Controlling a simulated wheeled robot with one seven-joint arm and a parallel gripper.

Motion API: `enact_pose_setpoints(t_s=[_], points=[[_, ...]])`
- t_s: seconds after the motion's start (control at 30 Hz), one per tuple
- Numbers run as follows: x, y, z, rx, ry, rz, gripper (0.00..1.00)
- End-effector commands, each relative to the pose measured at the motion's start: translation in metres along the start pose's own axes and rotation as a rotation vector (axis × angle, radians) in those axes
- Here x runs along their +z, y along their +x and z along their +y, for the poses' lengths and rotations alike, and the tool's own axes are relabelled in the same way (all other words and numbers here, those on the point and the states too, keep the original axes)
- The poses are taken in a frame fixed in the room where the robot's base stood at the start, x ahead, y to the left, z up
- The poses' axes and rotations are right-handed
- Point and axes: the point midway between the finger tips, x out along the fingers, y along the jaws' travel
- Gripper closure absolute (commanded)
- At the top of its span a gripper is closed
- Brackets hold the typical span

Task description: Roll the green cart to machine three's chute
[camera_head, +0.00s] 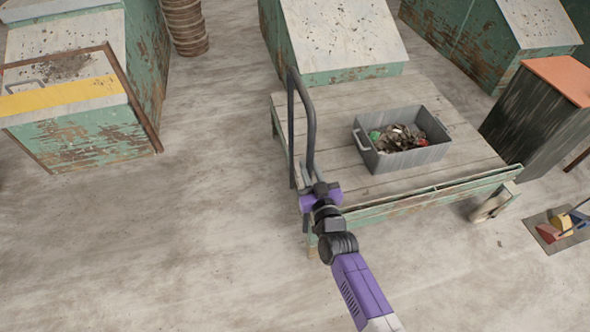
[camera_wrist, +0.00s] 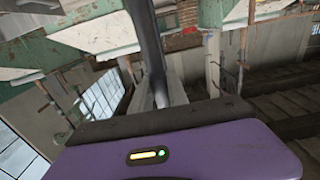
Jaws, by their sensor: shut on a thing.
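The green cart (camera_head: 440,193) has a plank top and worn green side rails, with a dark upright handle (camera_head: 310,120) at its left end. My gripper (camera_head: 320,190) is shut on the cart's handle at its lower part. In the wrist view the dark handle bar (camera_wrist: 148,45) rises from behind my purple gripper body (camera_wrist: 180,155). A grey bin (camera_head: 405,165) with scraps in it sits on the cart's top. Green machines with sloped pale tops stand behind the cart, one (camera_head: 345,35) close to its far edge. I cannot tell which is machine three.
A green machine (camera_head: 85,135) with a yellow stripe stands at the left. A stack of brown round things (camera_head: 185,25) is behind it. A dark cabinet with an orange top (camera_head: 560,75) stands right of the cart. Small coloured items (camera_head: 563,225) lie on a floor mat. The floor at front left is clear.

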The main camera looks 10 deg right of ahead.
Motion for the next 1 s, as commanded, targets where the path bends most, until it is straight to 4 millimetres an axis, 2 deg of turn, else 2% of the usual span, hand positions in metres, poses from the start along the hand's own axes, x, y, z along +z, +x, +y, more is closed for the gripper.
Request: enact_pose_setpoints(t_s=[0.03, 0.6, 1.0], points=[[-0.005, 0.0, -0.014, -0.018, 0.0, -0.002, 1.0], [-0.001, 0.0, -0.058, -0.012, -0.002, -0.002, 1.0], [-0.001, 0.0, -0.057, -0.003, -0.001, -0.001, 1.0]])
